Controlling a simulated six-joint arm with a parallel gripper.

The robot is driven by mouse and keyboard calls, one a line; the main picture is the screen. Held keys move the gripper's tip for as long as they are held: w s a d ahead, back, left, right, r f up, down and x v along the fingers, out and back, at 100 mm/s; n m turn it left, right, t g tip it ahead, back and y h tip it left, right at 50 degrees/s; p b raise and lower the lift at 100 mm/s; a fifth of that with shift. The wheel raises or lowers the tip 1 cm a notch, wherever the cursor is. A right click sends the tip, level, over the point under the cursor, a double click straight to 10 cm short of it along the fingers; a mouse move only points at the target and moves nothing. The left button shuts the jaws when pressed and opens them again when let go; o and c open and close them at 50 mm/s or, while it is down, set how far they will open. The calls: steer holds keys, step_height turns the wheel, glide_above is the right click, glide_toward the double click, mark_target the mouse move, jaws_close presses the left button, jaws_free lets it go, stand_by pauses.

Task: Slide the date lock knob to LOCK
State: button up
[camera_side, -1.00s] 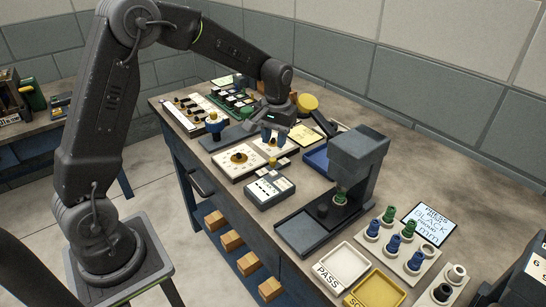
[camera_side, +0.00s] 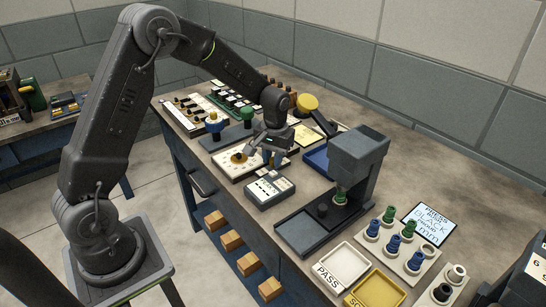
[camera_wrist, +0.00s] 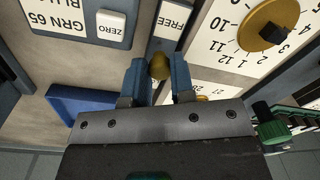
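The date lock knob (camera_wrist: 159,66) is a small brass-yellow knob on a dark grey strip. A white FREE label (camera_wrist: 175,18) lies on the strip just beyond the knob. No LOCK label is visible; that part of the strip is hidden by my gripper. In the side view my gripper (camera_side: 272,158) is low over the bench, between the dial plate and the grey gauge box, and hides the knob.
A numbered plate with a gold dial (camera_wrist: 268,24) is close on the right in the wrist view. The gauge's ZERO button (camera_wrist: 112,24) and a blue tray (camera_wrist: 85,103) are on the left. A grey press (camera_side: 358,155) stands to the right in the side view.

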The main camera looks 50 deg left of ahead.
jaws_close()
steer(key=shift+w, duration=1.05)
steer(key=shift+o, duration=1.9)
jaws_free()
step_height(320, 180, up, 8)
steer(key=shift+d+f, duration=0.15)
steer(key=shift+f, duration=0.05)
